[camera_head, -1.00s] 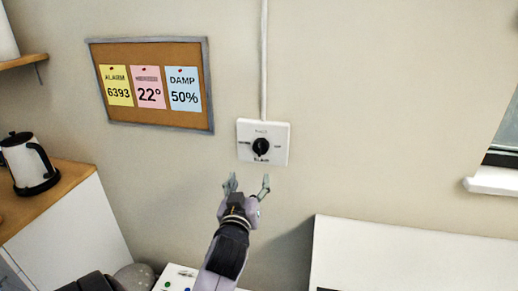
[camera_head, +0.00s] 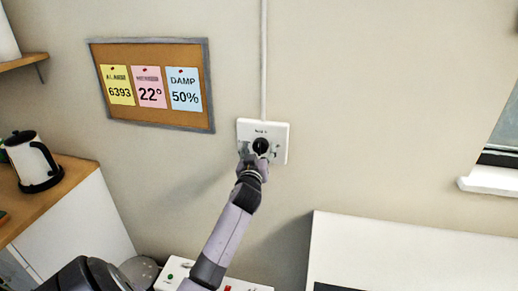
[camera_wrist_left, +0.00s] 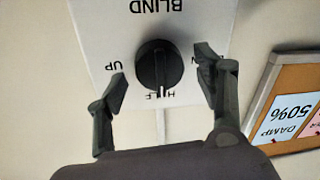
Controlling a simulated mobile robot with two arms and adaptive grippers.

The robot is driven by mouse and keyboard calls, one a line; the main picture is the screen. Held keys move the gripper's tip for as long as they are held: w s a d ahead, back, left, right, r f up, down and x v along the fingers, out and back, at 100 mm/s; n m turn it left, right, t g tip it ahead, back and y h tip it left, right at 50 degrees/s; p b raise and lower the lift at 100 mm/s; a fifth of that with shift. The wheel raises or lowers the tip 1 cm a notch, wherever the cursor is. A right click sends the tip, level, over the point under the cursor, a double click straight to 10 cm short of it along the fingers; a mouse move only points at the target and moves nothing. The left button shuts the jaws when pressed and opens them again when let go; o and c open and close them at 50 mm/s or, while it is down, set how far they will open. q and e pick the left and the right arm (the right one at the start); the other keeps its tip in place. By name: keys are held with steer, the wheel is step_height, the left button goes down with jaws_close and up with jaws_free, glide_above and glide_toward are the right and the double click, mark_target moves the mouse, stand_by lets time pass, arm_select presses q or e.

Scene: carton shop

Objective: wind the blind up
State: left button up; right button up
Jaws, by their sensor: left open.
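The blind switch is a white square wall plate (camera_head: 277,133) with a round black knob (camera_head: 262,146). In the left wrist view the plate (camera_wrist_left: 92,40) appears upside down, lettered BLIND, UP and HALF, with a partly covered label at right. The white mark on the knob (camera_wrist_left: 152,62) points to HALF. My left gripper (camera_head: 251,154) is at the plate's lower left, in front of the knob. In the left wrist view its open fingers (camera_wrist_left: 163,80) stand on either side of the knob, with gaps visible. My right gripper is not in view.
A cork board (camera_head: 150,112) with notes hangs left of the switch. A kettle (camera_head: 33,163) stands on the left counter. A white panel (camera_head: 400,255) is at lower right, and a window sill (camera_head: 490,181) at far right.

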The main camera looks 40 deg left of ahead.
arm_select(q)
steer(key=shift+c, duration=0.4)
steer(key=c, duration=1.1)
